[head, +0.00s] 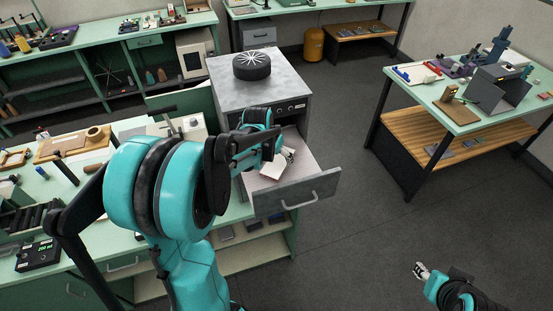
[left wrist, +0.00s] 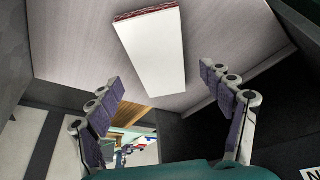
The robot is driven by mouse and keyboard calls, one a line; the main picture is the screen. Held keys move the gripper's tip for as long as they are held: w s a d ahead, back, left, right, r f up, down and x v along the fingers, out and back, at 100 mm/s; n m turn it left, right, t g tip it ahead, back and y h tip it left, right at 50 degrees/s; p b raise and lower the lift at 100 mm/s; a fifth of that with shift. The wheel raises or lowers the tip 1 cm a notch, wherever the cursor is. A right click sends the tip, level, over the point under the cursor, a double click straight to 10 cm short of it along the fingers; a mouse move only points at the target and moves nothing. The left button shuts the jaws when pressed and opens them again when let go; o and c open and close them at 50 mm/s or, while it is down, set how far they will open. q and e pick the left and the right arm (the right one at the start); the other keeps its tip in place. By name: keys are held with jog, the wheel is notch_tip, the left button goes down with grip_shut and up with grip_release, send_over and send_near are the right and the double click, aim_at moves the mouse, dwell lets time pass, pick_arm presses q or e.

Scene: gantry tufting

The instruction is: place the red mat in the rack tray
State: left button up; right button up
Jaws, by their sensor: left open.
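A pale flat slab with a red edge (left wrist: 153,52) lies in the open drawer (left wrist: 75,50); only its edge shows red, and I take it for the red mat. In the head view its pale face (head: 271,169) shows in the drawer (head: 315,192) of the grey cabinet, partly hidden by my left arm. My left gripper (head: 287,157) is over the drawer. In the left wrist view its fingers (left wrist: 162,80) are spread on either side of the slab's near end, with nothing between them gripped. My right gripper (head: 421,270) is low at right, its fingers too small to judge. I cannot pick out the rack tray.
A black ribbed wheel-like disc (head: 251,66) sits on the grey cabinet top (head: 228,92). A green bench (head: 75,187) with tools stands at left. A green-topped table (head: 440,110) with a wooden lower shelf (head: 445,139) stands at right. The floor between is clear.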

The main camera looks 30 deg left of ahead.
pick_arm(q)
jog(key=v, duration=0.9)
jog(key=shift+f, duration=0.1)
